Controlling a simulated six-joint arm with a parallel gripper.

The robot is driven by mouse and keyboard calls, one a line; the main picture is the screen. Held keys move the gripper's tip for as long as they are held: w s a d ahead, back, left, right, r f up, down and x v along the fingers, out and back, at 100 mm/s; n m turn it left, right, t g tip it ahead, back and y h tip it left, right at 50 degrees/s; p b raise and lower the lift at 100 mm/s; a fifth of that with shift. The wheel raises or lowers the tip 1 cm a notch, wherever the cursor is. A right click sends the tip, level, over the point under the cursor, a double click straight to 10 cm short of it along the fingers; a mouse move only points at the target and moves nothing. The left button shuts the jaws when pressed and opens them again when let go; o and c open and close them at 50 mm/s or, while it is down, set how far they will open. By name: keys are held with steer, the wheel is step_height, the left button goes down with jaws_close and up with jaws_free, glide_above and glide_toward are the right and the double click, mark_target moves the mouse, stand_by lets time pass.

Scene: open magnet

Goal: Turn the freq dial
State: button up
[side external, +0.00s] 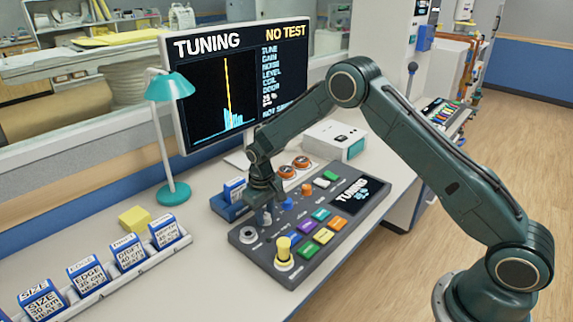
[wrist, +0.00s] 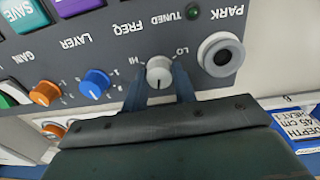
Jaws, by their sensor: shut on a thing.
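The freq dial (wrist: 159,72) is a light grey knob on the dark console panel (wrist: 130,50), between the HI and LO marks. Its dark pointer line faces the bottom of the wrist view, toward my gripper. My gripper (wrist: 160,88) has one blue-grey finger on each side of the dial and is shut on it. In the side view my gripper (side external: 265,212) reaches down onto the console's back left part and mostly hides the dial. The TUNED lamp (wrist: 192,12) looks dark green. The monitor (side external: 240,85) reads TUNING and NO TEST, with a yellow vertical line and cyan peaks.
Beside the dial are the PARK socket (wrist: 221,54), a blue knob (wrist: 95,83) and an orange knob (wrist: 45,93). A yellow knob (side external: 283,250) and coloured buttons (side external: 322,236) stand farther forward. Labelled blocks (side external: 127,251) and a teal lamp (side external: 172,140) are to the left.

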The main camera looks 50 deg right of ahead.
mark_target(266, 217)
steer(key=n, duration=1.4)
steer(key=shift+r, duration=0.1)
stand_by(0.4)
steer(key=o, duration=1)
step_height(266, 217, up, 14)
steer(key=shift+s, duration=0.25)
